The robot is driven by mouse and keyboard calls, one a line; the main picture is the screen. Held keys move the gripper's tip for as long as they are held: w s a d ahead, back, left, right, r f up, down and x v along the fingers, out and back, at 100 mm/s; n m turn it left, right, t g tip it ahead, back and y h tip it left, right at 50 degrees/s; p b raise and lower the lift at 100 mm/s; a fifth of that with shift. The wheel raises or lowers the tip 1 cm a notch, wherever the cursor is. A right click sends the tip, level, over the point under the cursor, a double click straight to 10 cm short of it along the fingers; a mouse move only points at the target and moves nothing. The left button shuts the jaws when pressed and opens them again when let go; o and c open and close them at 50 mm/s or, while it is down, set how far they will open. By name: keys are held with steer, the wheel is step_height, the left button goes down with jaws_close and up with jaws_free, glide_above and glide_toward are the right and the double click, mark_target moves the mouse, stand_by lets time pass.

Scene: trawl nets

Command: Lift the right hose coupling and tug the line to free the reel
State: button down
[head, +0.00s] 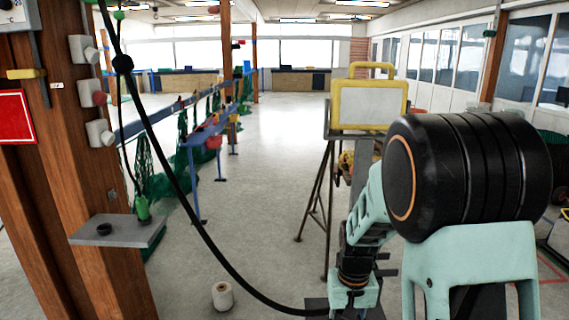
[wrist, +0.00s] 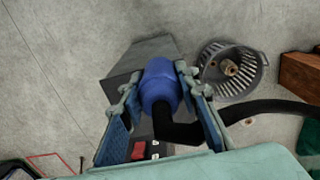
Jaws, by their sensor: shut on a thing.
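My gripper (wrist: 159,90) is shut on a blue hose coupling (wrist: 158,80) in the wrist view, with one finger on each side. A black hose (wrist: 265,106) bends out from the coupling to the right. In the head view the black hose (head: 183,205) hangs from the upper left and curves down to my arm's end at the bottom; the coupling cannot be made out there. A green coupling (head: 143,208) is at the grey wall shelf (head: 105,231), on a thinner line. A round grey slotted drum (wrist: 218,82) lies beyond the coupling; I cannot tell if it is the reel.
A white spool (head: 222,296) stands on the floor. A yellow-framed board (head: 368,104) on a stand is behind my arm. A wooden post (head: 75,130) and blue railings with green nets (head: 165,170) line the left. The middle floor is open.

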steer(key=s+d+f+b, duration=0.3)
steer(key=d+f+b, duration=0.4)
steer(key=f+b, duration=0.3)
steer(key=shift+f, duration=0.95)
stand_by(0.5)
steer(key=s+d+f+b, duration=0.2)
steer(key=d+f+b, duration=0.2)
steer(key=f+b, duration=0.2)
steer(key=shift+d+f+b, duration=0.3)
steer(key=shift+d+f, duration=0.05)
steer(key=shift+f, duration=0.5)
stand_by(0.3)
steer(key=s+d+f+b, duration=0.4)
steer(key=d+f+b, duration=0.4)
steer(key=f, duration=0.3)
steer(key=shift+d+b, duration=0.15)
steer(key=shift+b, duration=0.7)
steer(key=shift+r, duration=0.1)
